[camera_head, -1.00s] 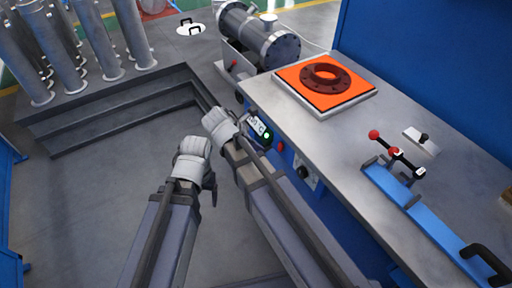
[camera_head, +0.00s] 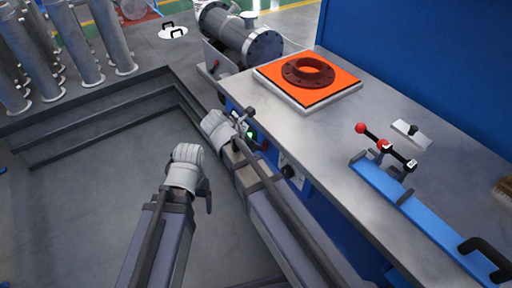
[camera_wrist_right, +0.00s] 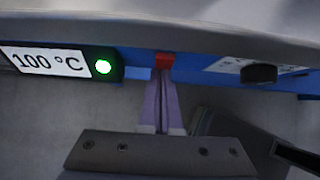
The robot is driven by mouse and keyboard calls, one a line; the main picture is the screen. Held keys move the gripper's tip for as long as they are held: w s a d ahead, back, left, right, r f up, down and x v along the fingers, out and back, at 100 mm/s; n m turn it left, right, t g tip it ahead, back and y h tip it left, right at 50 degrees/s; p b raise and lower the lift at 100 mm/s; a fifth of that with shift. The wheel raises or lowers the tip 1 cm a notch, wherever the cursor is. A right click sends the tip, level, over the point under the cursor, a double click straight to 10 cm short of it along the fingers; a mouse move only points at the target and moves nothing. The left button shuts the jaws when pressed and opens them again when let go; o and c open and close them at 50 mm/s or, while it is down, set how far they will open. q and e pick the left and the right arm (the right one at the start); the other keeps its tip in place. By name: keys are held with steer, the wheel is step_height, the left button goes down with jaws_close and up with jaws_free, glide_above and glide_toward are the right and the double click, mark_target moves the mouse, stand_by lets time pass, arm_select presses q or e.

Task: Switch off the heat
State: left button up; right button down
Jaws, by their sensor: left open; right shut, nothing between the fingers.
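The heater's control panel is on the bench's blue front. In the right wrist view its display (camera_wrist_right: 45,61) reads 100 °C beside a lit green light (camera_wrist_right: 103,67). A red button (camera_wrist_right: 165,61) is to the right of it. My right gripper (camera_wrist_right: 162,100) is shut and empty, its tips at the button; I cannot tell whether they touch. In the head view my right gripper (camera_head: 217,124) is at the panel and partly hides it. My left gripper (camera_head: 186,166) is open, over the floor; its fingers are hardly visible. An orange hot plate (camera_head: 340,88) bears a dark red flange (camera_head: 307,71).
A black knob (camera_wrist_right: 258,73) is right of the button. The bench top (camera_head: 300,125) holds a blue clamp rail (camera_head: 410,210) with a red-knobbed lever (camera_head: 361,128). A flanged metal shell (camera_head: 238,38) stands at the back. Grey pipes (camera_head: 75,45) stand at left.

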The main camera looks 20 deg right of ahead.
arm_select(q)
steer(key=shift+f, duration=0.6)
arm_select(e)
steer(key=shift+d+f+h, duration=0.1)
steer(key=shift+d+h, duration=0.05)
steer(key=shift+h, duration=0.25)
arm_select(q)
steer(key=shift+r, duration=0.1)
arm_select(e)
steer(key=shift+r+p, duration=0.75)
steer(key=shift+r, duration=0.1)
arm_select(q)
steer(key=shift+r, duration=0.7)
